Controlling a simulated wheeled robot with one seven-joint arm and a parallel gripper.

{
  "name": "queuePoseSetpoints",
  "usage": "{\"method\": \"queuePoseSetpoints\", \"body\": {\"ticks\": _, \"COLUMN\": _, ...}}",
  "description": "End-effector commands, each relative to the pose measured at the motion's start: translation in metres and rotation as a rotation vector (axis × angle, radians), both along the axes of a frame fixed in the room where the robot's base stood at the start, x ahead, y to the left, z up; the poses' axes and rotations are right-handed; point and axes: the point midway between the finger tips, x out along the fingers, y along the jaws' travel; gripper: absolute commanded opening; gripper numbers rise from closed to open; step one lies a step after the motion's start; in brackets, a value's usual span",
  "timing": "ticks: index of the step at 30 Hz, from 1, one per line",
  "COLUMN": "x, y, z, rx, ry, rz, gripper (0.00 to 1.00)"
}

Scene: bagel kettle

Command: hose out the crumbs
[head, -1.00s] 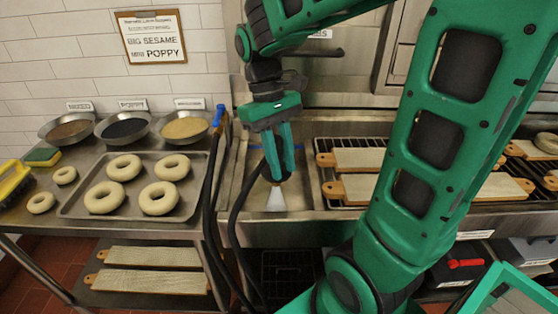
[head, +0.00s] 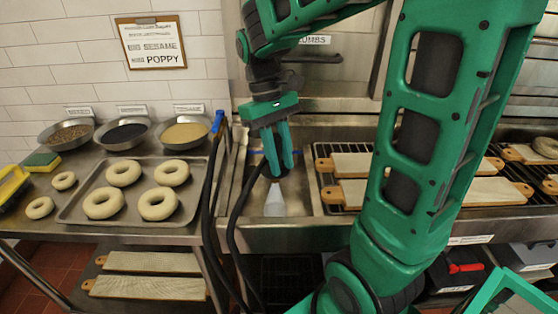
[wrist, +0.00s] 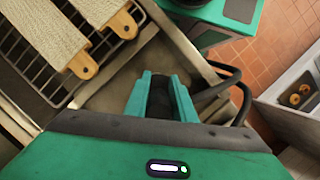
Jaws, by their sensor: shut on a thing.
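My gripper (head: 279,172) is over the narrow steel basin (head: 303,205) between the left table and the bagel boards. It is shut on a dark hose nozzle, which also shows between the green fingers in the wrist view (wrist: 160,102). A pale, cone-shaped spray (head: 274,203) comes down from the nozzle into the basin. The black hose (head: 212,175) hangs in loops left of the gripper. It also shows right of the fingers in the wrist view (wrist: 228,80). I cannot make out any crumbs in the basin.
Wooden boards (head: 350,163) lie on a rack right of the basin. A bin (wrist: 295,105) stands at right in the wrist view.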

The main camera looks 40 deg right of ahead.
Motion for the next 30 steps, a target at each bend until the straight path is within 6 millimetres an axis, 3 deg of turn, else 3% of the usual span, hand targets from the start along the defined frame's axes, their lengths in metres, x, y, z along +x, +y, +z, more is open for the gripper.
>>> {"method": "queuePoseSetpoints", "body": {"ticks": 30, "x": 0.029, "y": -0.021, "z": 0.0, "rx": 0.0, "ry": -0.001, "rz": -0.003, "gripper": 0.0}}
